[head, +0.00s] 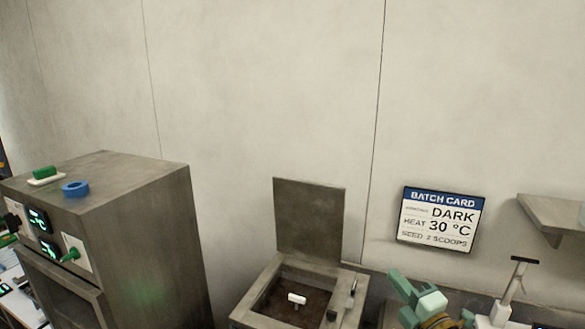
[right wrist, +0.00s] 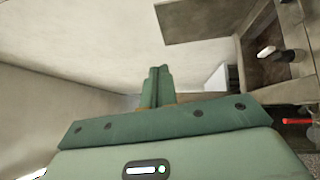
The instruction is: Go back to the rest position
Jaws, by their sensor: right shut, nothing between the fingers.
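My right gripper (head: 418,292) is the teal shape low in the head view, right of the open metal bin and below the batch card. In the right wrist view its two fingers (right wrist: 157,84) are pressed together with nothing between them. It stands clear of the bin and the wall. My left gripper is not in view. The rest of my right arm is mostly cut off by the lower edge of the head view.
A metal bin (head: 256,309) with dark contents and a white-handled tool (head: 297,298) has its lid (head: 310,220) raised. A steel cabinet (head: 155,225) stands left. A batch card (head: 438,219) hangs on the wall; a shelf (head: 553,213) juts out at right.

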